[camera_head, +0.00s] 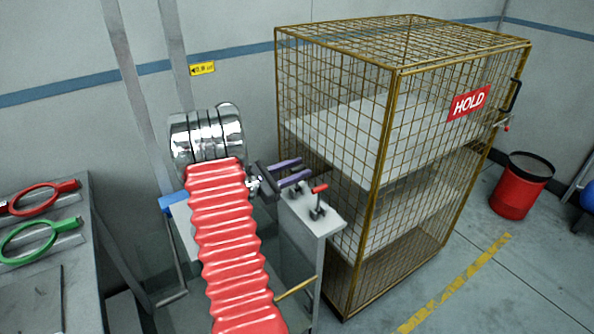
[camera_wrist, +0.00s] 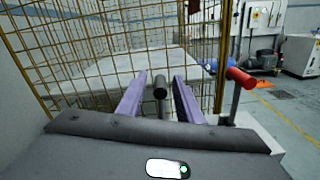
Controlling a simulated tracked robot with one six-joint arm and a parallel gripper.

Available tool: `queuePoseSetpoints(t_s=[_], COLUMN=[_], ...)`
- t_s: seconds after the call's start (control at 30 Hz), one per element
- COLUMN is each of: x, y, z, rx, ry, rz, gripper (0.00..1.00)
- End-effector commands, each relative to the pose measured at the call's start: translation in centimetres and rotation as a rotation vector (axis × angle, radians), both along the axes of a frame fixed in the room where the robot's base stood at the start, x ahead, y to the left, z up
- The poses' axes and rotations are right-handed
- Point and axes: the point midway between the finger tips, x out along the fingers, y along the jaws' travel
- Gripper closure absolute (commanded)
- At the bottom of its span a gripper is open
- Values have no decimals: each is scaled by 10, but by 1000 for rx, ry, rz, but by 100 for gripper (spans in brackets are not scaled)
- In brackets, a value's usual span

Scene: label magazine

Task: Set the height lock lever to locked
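A lever with a red handle (camera_head: 319,188) stands on a grey cabinet top (camera_head: 328,225) in the head view. It also shows in the wrist view (camera_wrist: 240,77), just right of my right finger and apart from it. My gripper (camera_head: 305,166) has two purple fingers, spread apart with no object clamped between them. In the wrist view a short dark cylinder (camera_wrist: 160,88) shows in the gap between the fingers; I cannot tell whether it is a second lever's end or whether it touches. No lock marking is readable, so the lever's setting cannot be told.
A yellow wire cage (camera_head: 390,150) with a red HOLD sign (camera_head: 468,103) stands close behind and right of the cabinet. A grey bench with red (camera_head: 40,198) and green rings (camera_head: 30,242) is at the left. A red bin (camera_head: 520,190) stands on the floor at the right.

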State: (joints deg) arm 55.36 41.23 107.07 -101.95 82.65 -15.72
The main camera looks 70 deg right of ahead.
Motion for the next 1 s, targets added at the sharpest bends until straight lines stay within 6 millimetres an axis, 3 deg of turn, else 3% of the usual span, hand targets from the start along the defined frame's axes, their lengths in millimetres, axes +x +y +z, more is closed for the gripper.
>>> queuePoseSetpoints(t_s=[0.27, 0.73, 1.0], x=[-1, -1, 0], y=[-1, -1, -1], z=[0, 0, 0], rx=[0, -1, -1], ry=[0, 1, 1], rz=[0, 0, 0], gripper=[67, 100, 100])
